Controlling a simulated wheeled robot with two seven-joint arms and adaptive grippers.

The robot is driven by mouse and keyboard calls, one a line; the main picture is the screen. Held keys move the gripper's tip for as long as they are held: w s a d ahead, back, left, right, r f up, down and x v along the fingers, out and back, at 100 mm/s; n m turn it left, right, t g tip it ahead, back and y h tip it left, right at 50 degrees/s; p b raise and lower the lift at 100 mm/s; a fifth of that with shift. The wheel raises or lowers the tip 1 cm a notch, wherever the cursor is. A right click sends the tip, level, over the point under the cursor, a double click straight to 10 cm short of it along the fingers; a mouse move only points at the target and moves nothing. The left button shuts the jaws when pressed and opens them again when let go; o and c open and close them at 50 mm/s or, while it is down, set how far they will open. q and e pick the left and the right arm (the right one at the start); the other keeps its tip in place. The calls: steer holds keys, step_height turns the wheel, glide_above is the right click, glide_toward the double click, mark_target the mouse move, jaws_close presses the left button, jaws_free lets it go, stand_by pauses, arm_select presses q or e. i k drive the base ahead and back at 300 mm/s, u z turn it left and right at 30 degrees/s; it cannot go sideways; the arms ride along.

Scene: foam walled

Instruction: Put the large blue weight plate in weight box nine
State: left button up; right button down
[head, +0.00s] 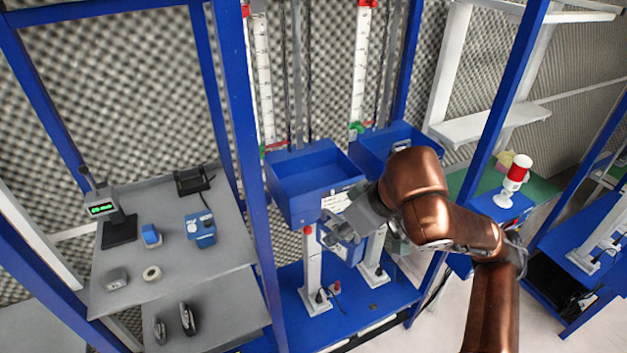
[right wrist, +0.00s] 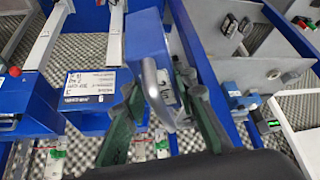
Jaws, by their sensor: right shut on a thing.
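The large blue weight plate is a flat blue block with a metal handle; it hangs below my right gripper in the head view (head: 349,251) and fills the upper middle of the right wrist view (right wrist: 139,48). My right gripper (head: 340,229) is shut on its handle, between the green fingers in the right wrist view (right wrist: 160,90). Two open blue weight boxes stand side by side: the left box (head: 305,200) just behind and above the gripper, and the right box (head: 367,162) partly behind my arm. A white label on the left box is too small to read. My left gripper is not shown.
A grey shelf (head: 180,262) at left holds a scale (head: 118,228), a small blue device (head: 200,230) and several small items. A blue post (head: 247,150) separates it from the boxes. Below is a blue base (head: 290,285). A red-and-white lamp (head: 515,172) stands at right.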

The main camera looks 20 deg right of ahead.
mark_target(315, 185)
steer(key=i, duration=0.9)
